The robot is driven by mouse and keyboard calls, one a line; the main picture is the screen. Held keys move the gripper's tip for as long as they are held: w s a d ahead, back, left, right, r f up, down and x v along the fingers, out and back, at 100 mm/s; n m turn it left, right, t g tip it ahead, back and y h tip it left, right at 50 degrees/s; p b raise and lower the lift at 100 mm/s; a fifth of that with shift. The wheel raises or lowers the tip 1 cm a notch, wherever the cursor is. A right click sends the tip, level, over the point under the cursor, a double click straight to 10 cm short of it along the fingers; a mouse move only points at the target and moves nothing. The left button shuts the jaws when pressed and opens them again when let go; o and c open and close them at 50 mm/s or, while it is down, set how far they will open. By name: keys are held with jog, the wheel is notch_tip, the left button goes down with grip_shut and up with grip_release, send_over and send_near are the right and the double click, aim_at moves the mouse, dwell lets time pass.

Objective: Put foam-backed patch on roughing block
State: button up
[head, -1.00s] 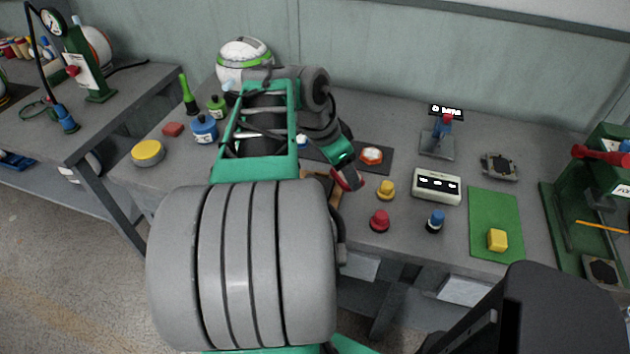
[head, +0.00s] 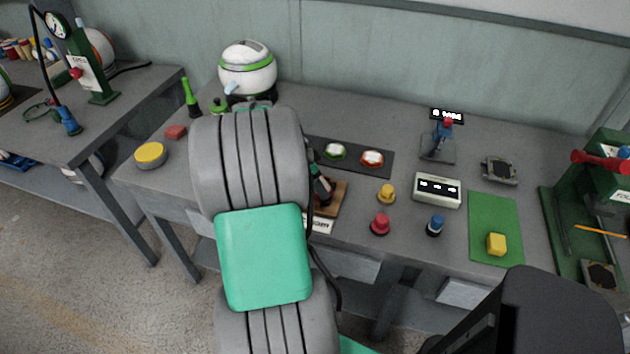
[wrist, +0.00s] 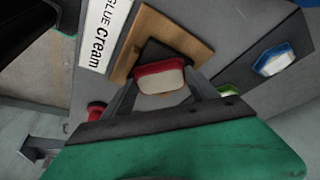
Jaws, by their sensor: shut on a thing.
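My gripper (wrist: 162,76) is shut on the foam-backed patch (wrist: 160,80), which has a red rim and a pale cream face in the wrist view. The roughing block (wrist: 190,36), a wooden board with a dark pad (wrist: 163,52), lies directly behind the patch there. The patch overlaps the dark pad in this view; I cannot tell whether they touch. In the head view the board (head: 336,200) shows just right of my arm, near the table's front edge. My gripper (head: 322,190) is mostly hidden there by my arm.
A dark mat (head: 395,167) behind the board bears a green-rimmed patch (head: 335,151) and a red-orange-rimmed one (head: 372,158). A blue-rimmed patch (wrist: 272,60) shows in the wrist view. A label card (head: 318,225) fronts the board. Yellow (head: 386,193) and red (head: 380,224) knobs stand to the right.

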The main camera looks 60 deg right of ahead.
jog(key=shift+f, duration=0.25)
jog(key=o, duration=1.3)
jog(key=shift+r, duration=0.15)
jog(key=shift+r, duration=0.35)
jog(key=v, duration=1.1)
jog(key=shift+a+r, duration=0.1)
jog(key=shift+r, duration=0.2)
